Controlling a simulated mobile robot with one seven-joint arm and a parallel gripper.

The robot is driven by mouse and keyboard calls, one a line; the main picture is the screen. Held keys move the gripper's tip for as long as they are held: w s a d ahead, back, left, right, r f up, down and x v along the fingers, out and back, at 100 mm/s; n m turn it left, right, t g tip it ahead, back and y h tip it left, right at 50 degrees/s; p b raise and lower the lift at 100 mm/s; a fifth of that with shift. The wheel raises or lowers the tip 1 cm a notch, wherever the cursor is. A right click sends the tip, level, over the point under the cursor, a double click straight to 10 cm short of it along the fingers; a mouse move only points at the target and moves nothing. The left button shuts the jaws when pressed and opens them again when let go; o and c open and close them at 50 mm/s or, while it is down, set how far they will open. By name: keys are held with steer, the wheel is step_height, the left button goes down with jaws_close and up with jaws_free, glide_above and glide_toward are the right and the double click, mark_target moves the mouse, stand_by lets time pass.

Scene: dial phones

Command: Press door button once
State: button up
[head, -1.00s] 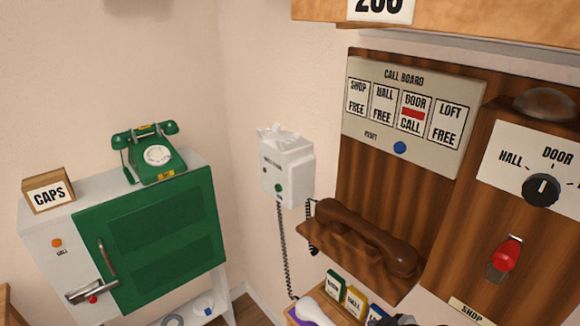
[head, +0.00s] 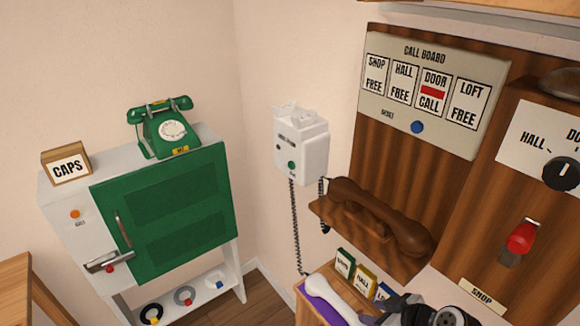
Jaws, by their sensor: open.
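A white wall phone (head: 301,145) hangs near the room corner, its top cradle empty. A green button (head: 291,166) is on its front, with a small label too fine to read. Its dark cord runs down toward a white handset (head: 335,298) lying on a purple pad below. On the call board (head: 432,90), the DOOR window (head: 432,92) shows a red bar and CALL; the other windows show FREE. My gripper (head: 395,308) is at the bottom edge, partly cut off, open, close to the white handset and well below the green button.
A brown handset (head: 385,215) rests on a wooden shelf right of the wall phone. A blue reset button (head: 417,127), a selector knob (head: 562,174) and a red lever (head: 522,236) are at right. A green-doored cabinet (head: 165,215) with a green dial phone (head: 166,126) stands left.

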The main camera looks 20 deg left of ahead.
jaws_close()
stand_by(1.4)
